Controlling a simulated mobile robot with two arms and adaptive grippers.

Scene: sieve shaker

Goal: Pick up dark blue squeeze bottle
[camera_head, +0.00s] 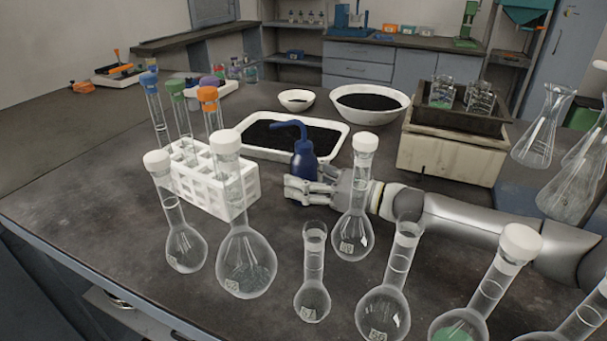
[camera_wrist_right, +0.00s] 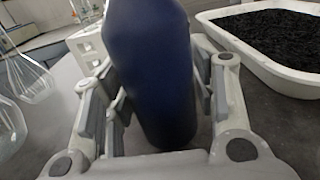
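The dark blue squeeze bottle (camera_head: 304,160) stands upright on the dark bench in the head view, with its bent spout pointing left. It fills the middle of the right wrist view (camera_wrist_right: 152,70), where its top is cut off. My right gripper (camera_head: 308,187) is low around the bottle's body, coming from the right. In the wrist view its finger pads lie along both sides of the bottle with no clear gap, so it looks shut on it. The bottle's base is hidden behind the fingers in the head view. My left gripper is out of view.
Several glass flasks stand close in front; one white-capped flask (camera_head: 352,215) overlaps my right wrist in the head view. A white tube rack (camera_head: 235,205) is left of the bottle. A white tray of black grains (camera_head: 337,152) is just behind. A beige box (camera_head: 450,158) stands right.

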